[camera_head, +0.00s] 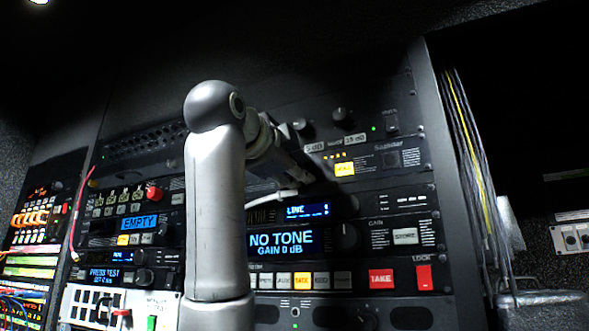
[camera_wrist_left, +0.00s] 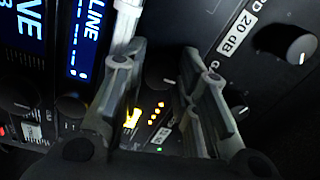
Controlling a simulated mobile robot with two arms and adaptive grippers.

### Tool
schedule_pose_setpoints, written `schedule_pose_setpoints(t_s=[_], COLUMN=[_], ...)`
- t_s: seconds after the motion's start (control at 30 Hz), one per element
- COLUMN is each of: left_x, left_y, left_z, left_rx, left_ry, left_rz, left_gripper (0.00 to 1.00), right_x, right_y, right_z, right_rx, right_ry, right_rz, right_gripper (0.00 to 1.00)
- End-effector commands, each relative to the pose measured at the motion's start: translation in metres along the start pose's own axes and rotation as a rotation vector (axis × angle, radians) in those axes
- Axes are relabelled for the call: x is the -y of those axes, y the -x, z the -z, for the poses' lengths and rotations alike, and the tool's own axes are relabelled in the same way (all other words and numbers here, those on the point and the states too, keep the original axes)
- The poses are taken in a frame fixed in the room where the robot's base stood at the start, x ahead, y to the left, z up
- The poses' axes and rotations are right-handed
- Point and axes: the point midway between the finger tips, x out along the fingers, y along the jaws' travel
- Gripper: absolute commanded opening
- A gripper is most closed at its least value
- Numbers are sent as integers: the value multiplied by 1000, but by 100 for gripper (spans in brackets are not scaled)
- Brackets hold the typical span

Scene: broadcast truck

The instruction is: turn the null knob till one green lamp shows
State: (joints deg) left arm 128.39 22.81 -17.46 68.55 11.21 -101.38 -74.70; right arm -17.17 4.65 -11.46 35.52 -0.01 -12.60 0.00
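A dark round knob (camera_wrist_left: 160,78) with a pale pointer mark sits between the fingers of my left gripper (camera_wrist_left: 165,72) in the left wrist view. It looks like the null knob; its label is not readable. The fingers stand apart on either side, and contact cannot be seen. Beside the knob, a row of small amber lamps (camera_wrist_left: 156,111) is lit, with a bright yellow lit piece (camera_wrist_left: 131,117). These amber lamps also show in the head view (camera_head: 345,156). There, my left gripper (camera_head: 302,178) reaches the panel and hides the knob. My right gripper is out of view.
Two upper knobs (camera_head: 340,115) with dB labels sit above, with a small green light (camera_head: 374,128) to their right. The "NO TONE" display (camera_head: 281,241) is below. A white cable (camera_head: 268,199) runs close under my gripper. Cables (camera_head: 468,150) hang at the right.

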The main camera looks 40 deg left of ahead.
Motion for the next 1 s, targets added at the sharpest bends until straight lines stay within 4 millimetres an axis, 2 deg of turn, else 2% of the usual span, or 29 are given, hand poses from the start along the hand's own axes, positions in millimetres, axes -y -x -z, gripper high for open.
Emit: schedule_pose_setpoints(t_s=[0.03, 0.1, 0.4, 0.53, 0.67, 0.87, 1.0], left_x=[0, 0, 0, 1, 1, 2, 1], left_y=[0, 0, 0, 8, 30, 79, 97], left_z=[0, 0, 0, 0, 0, 0, -2], left_rx=[0, 0, 1, 0, -1, 0, 4], left_ry=[0, 0, 1, 1, 0, 1, 0], left_rz=[0, 0, 0, 2, 5, 7, 5], left_gripper=[38, 47, 47, 47, 47, 47, 47], right_x=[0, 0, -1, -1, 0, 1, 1], right_y=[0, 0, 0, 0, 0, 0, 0], right_z=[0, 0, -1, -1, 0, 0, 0], right_rx=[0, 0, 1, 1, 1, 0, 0], right_ry=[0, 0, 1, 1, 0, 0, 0], right_rz=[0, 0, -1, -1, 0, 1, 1], right_gripper=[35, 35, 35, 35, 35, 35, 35])
